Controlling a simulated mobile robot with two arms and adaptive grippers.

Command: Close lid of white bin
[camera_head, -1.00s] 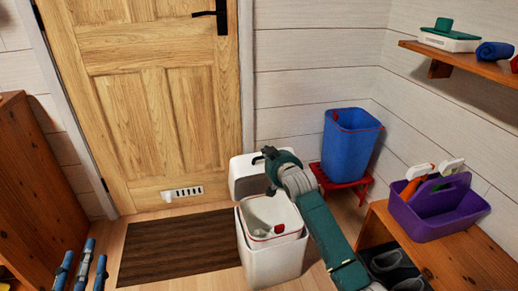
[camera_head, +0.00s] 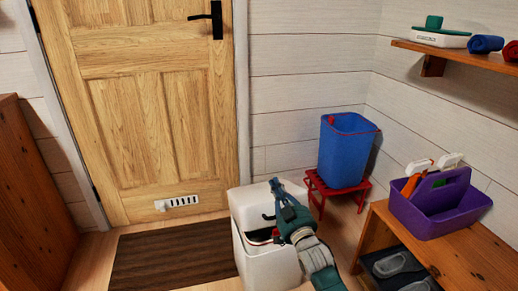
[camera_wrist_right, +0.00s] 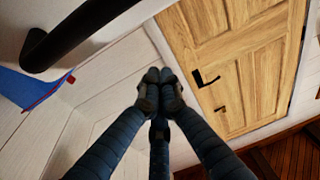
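The white bin (camera_head: 270,268) stands on the floor right of the dark mat in the head view. Its white lid (camera_head: 248,204) is tilted over the opening, partly lowered; a dark gap with a bit of red shows below it. My right gripper (camera_head: 276,187) is at the lid's right side, beside a black handle (camera_head: 267,217); I cannot tell whether it touches the lid. In the right wrist view its fingers (camera_wrist_right: 160,85) are together with nothing between them, and a black curved handle (camera_wrist_right: 85,32) on a white surface is close by. My left gripper is out of view.
A blue bin (camera_head: 346,150) stands on a red stool (camera_head: 335,190) behind, to the right. A purple caddy (camera_head: 440,208) sits on a wooden bench (camera_head: 440,255) at right. The wooden door (camera_head: 150,110) is behind; the dark mat (camera_head: 170,255) is clear.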

